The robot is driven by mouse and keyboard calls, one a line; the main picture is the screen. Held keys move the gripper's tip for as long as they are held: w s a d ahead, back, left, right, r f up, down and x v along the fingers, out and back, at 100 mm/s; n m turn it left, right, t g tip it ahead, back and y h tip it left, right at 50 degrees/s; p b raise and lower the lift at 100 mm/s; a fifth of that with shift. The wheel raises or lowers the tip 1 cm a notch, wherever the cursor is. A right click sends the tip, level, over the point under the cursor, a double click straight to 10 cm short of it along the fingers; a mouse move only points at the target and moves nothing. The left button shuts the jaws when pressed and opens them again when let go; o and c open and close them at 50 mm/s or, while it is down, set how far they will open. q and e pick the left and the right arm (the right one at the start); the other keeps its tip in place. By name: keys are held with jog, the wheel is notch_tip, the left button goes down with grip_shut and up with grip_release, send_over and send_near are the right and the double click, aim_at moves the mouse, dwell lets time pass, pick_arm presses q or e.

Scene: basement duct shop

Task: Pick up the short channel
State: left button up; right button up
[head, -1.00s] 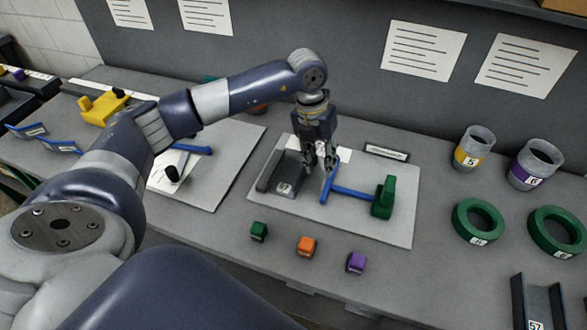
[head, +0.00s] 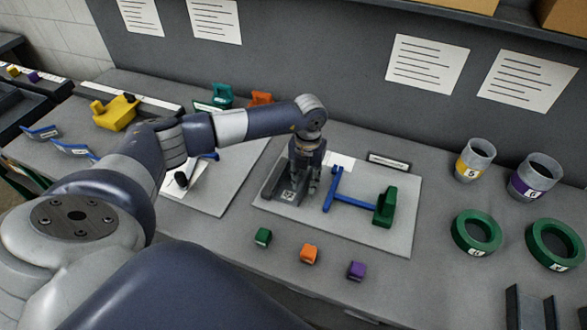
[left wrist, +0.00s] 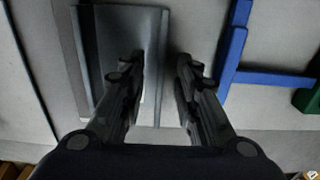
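The short channel (head: 270,186), a dark grey U-shaped piece with a white label, lies on the light board (head: 345,235). In the left wrist view the channel (left wrist: 120,62) lies to the left of centre, with its walls running up the picture. My left gripper (head: 306,180) points down at the channel's right side and hides part of it. In the left wrist view its fingers (left wrist: 161,60) are apart, with the channel's right wall between them. Whether either finger touches the wall cannot be told. My right gripper is not in view.
A blue T-shaped piece (head: 352,201) with a green block (head: 385,207) lies close to the right. Green (head: 263,237), orange (head: 309,254) and purple (head: 357,270) cubes sit in front of the board. Another dark channel (head: 530,308) is at the bottom right.

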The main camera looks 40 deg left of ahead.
pick_arm(q)
jog(key=shift+f, duration=0.5)
jog(key=shift+c, duration=0.3)
grip_shut()
